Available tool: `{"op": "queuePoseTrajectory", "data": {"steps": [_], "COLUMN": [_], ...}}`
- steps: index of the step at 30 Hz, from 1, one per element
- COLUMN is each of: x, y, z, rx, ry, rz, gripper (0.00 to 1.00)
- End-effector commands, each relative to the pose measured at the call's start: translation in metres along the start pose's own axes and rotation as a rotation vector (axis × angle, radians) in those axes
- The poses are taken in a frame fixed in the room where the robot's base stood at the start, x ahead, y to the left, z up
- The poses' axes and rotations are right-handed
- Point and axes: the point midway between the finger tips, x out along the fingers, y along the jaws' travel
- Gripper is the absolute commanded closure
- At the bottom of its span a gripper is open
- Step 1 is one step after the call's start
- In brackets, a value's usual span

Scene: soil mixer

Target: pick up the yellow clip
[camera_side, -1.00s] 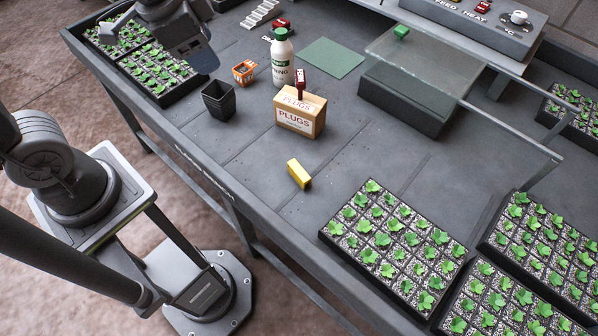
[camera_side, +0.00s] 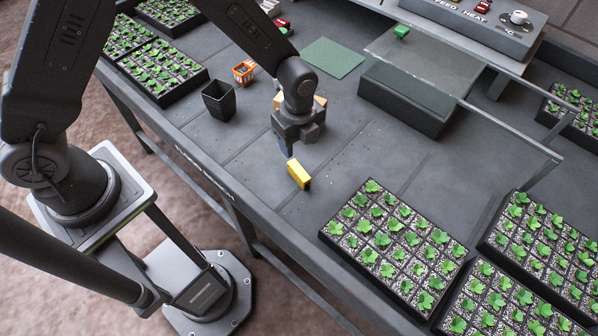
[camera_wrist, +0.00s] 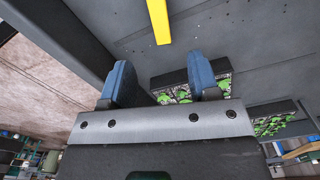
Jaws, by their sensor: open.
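The yellow clip (camera_side: 299,174) lies on the grey bench top, near the middle of the side view. It also shows at the top of the wrist view (camera_wrist: 158,20), partly cut off by the frame edge. My gripper (camera_side: 288,150) is above the bench, just up and left of the clip in the side view. Its two blue-grey fingers (camera_wrist: 166,82) stand apart in the wrist view with nothing between them. The clip is beyond the fingertips and not touched.
The PLUGS box (camera_side: 319,101) is mostly hidden behind my gripper. A black pot (camera_side: 219,102) and an orange pot (camera_side: 243,73) stand to the left. A seedling tray (camera_side: 395,240) lies to the right of the clip. Bare bench surrounds the clip.

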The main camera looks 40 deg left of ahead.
Motion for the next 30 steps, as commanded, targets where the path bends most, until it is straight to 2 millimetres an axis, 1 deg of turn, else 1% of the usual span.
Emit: {"op": "queuePoseTrajectory", "data": {"steps": [1,3,6,9,17,24,27,30], "x": [0.011,0.026,0.045,0.059,0.077,0.112,0.120,0.122], "y": [0.001,0.001,0.002,0.001,0.001,0.001,0.000,0.000], "z": [0.000,0.000,0.000,0.000,-0.001,-0.003,-0.003,-0.003], "rx": [-0.001,-0.002,-0.003,-0.003,-0.004,-0.004,-0.005,-0.005], "ry": [-0.001,0.000,0.000,0.000,0.000,-0.001,-0.001,-0.001], "rz": [0.006,0.006,0.005,0.003,0.002,0.004,0.001,-0.001], "gripper": [0.44,0.44,0.44,0.44,0.44,0.44,0.44,0.44]}}
